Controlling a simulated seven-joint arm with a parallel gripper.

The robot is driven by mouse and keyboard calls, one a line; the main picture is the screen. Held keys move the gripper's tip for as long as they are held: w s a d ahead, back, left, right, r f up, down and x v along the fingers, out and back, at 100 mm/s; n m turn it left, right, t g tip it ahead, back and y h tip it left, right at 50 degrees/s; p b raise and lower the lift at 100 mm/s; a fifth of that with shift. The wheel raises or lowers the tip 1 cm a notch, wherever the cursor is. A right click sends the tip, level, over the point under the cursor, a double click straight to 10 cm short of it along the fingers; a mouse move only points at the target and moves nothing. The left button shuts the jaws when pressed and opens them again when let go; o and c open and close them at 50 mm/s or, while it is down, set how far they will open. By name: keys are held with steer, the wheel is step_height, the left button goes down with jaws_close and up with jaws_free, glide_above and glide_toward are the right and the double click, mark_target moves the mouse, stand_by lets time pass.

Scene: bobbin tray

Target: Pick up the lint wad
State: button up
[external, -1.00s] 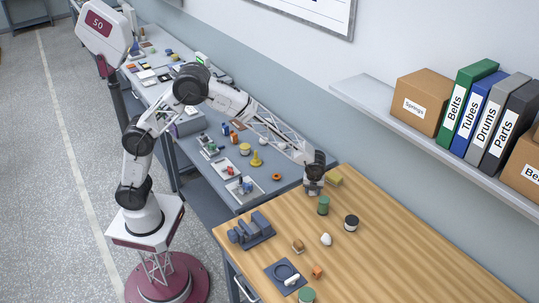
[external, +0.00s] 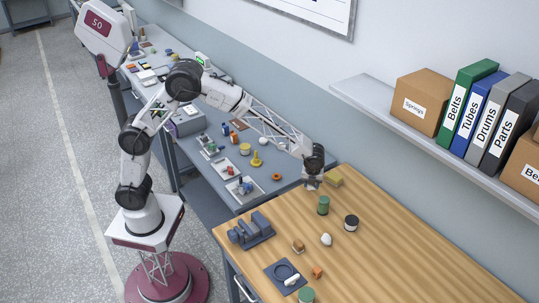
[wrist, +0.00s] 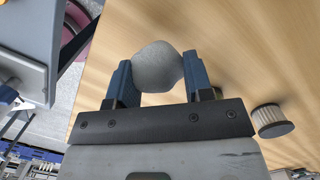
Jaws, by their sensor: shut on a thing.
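In the wrist view, a pale grey, rounded lump that looks like the lint wad (wrist: 158,67) sits between the two blue fingers of my gripper (wrist: 158,78). The fingers press on it from both sides. In the external view, my gripper (external: 312,183) is over the far-left end of the wooden table, close to the yellow block. The held wad is small and mostly hidden there.
A ribbed cylinder (wrist: 271,121) is near my gripper. The table's right side is clear.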

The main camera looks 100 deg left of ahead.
steer(key=s+d+r, duration=0.1)
steer(key=s+d, duration=0.2)
steer(key=s, duration=1.1)
steer(key=shift+s, duration=0.4)
steer(key=shift+r, duration=0.1)
stand_by(0.3)
